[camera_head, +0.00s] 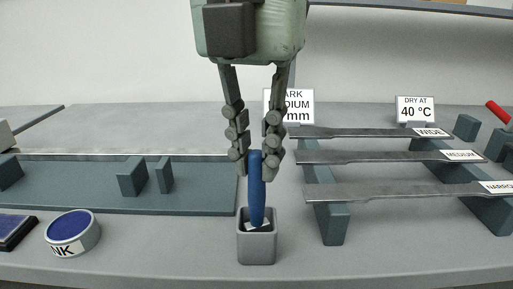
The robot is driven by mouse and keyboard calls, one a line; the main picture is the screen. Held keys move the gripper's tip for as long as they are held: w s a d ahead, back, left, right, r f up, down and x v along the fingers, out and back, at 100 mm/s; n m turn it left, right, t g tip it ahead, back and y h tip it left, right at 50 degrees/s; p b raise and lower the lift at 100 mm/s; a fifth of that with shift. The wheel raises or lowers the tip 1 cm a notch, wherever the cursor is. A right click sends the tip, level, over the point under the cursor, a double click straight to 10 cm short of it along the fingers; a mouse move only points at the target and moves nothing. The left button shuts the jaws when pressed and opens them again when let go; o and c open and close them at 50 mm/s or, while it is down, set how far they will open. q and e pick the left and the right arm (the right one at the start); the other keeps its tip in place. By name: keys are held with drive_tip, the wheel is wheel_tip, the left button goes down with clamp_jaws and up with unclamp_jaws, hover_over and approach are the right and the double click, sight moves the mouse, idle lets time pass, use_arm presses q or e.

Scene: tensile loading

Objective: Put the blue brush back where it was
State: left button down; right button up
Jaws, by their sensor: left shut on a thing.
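The blue brush (256,190) stands nearly upright in the centre of the head view. Its lower end is inside the opening of a small grey square holder (257,248), and the walls hide its tip. My left gripper (256,160) comes down from above and is shut on the upper part of the blue handle, one finger on each side. Whether the brush touches the holder's floor cannot be seen. My right gripper is not in view.
An ink tin (72,232) and a dark pad (15,231) lie at the left. A dark tray (205,188) with blocks is behind them. Flat metal specimens (390,158) rest on dark supports at the right. Signs (415,109) stand behind.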

use_arm(q)
drive_tip(key=c, duration=1.6)
unclamp_jaws()
drive_tip(key=shift+c, duration=0.2)
drive_tip(key=shift+o, duration=0.8)
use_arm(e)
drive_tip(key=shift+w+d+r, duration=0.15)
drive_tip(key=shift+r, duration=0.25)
use_arm(q)
drive_tip(key=shift+r, duration=0.1)
wheel_tip(320, 180, up, 12)
drive_tip(key=shift+s+a+p, duration=0.25)
drive_tip(key=shift+s+p, duration=0.1)
drive_tip(key=shift+p, duration=0.05)
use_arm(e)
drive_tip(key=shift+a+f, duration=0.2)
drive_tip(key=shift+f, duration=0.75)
